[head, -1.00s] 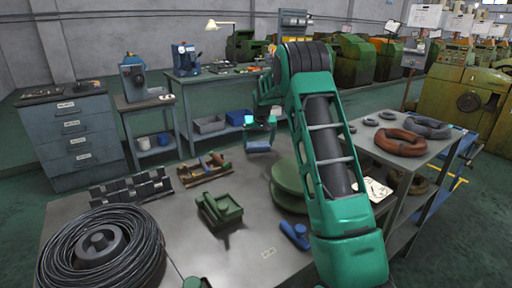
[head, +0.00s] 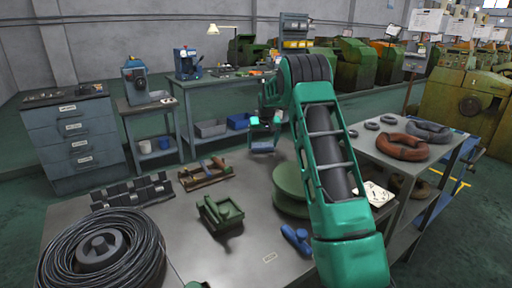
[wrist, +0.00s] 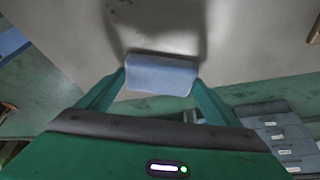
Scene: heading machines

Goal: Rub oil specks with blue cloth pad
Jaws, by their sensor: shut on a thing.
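In the wrist view the pad (wrist: 161,75) sits between the two green fingers, level across the picture. A dark shadow lies on the pale surface behind it. I cannot tell whether the pad touches that surface. A few tiny dark marks (wrist: 128,2) show at the top of the wrist view; I cannot tell whether they are oil specks.
The grey table (head: 190,228) holds a wire coil (head: 70,262), a green block fixture (head: 220,213), a wooden rack (head: 205,173), a green round part (head: 290,190) and a blue part (head: 297,239). A side table with rings (head: 402,147) stands right. A drawer cabinet (head: 72,140) stands left.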

